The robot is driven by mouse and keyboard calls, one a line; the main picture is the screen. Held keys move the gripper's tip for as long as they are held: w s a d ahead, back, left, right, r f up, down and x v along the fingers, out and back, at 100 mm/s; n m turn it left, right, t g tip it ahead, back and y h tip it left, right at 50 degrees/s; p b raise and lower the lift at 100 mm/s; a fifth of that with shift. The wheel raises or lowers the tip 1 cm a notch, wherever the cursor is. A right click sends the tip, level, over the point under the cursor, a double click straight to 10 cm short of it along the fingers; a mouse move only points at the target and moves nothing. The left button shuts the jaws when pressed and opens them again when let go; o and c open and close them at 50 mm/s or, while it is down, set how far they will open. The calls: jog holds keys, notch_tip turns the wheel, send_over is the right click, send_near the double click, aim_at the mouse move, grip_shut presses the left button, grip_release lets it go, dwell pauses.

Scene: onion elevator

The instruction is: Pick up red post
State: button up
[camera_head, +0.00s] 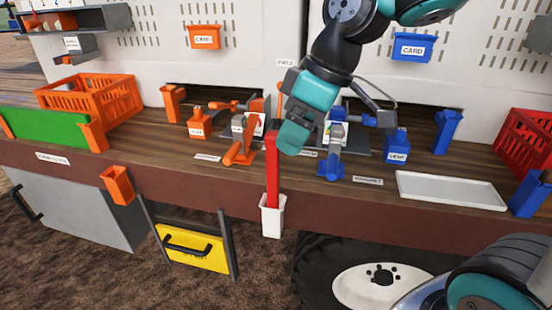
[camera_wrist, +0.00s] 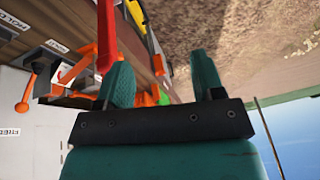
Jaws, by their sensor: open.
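The red post (camera_head: 272,172) stands upright in a white holder (camera_head: 272,216) on the front edge of the workbench, in the head view. It also shows in the wrist view (camera_wrist: 106,38) as a red bar just past the left finger's tip. My gripper (camera_wrist: 163,72) is open, with nothing between its two teal fingers. In the head view my gripper (camera_head: 292,138) is beside the upper part of the post, a little to its right. The head view does not show clearly whether a finger touches the post.
Orange and blue clamp-like devices stand on the wooden bench (camera_head: 230,178) behind the post. A white tray (camera_head: 450,190) lies at the right. An orange crate (camera_head: 88,98) is at the left, a red crate (camera_head: 527,140) at the right. A yellow drawer (camera_head: 195,250) hangs below.

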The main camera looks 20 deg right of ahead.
jog(key=n+p, duration=0.1)
jog(key=p, duration=0.2)
send_near(272, 147)
jog(key=shift+t, duration=0.4)
jog(key=shift+w+d+p+x, duration=0.15)
jog(key=shift+p+x, duration=0.7)
jog(key=shift+x, duration=1)
jog(key=shift+d+p+x, duration=0.2)
jog(key=shift+p+x, duration=0.7)
jog(key=shift+x, duration=0.95)
jog(key=shift+w+d+p+x, duration=0.15)
jog(key=shift+p+x, duration=0.7)
jog(key=shift+x, duration=1)
jog(key=shift+f, duration=0.1)
grip_shut()
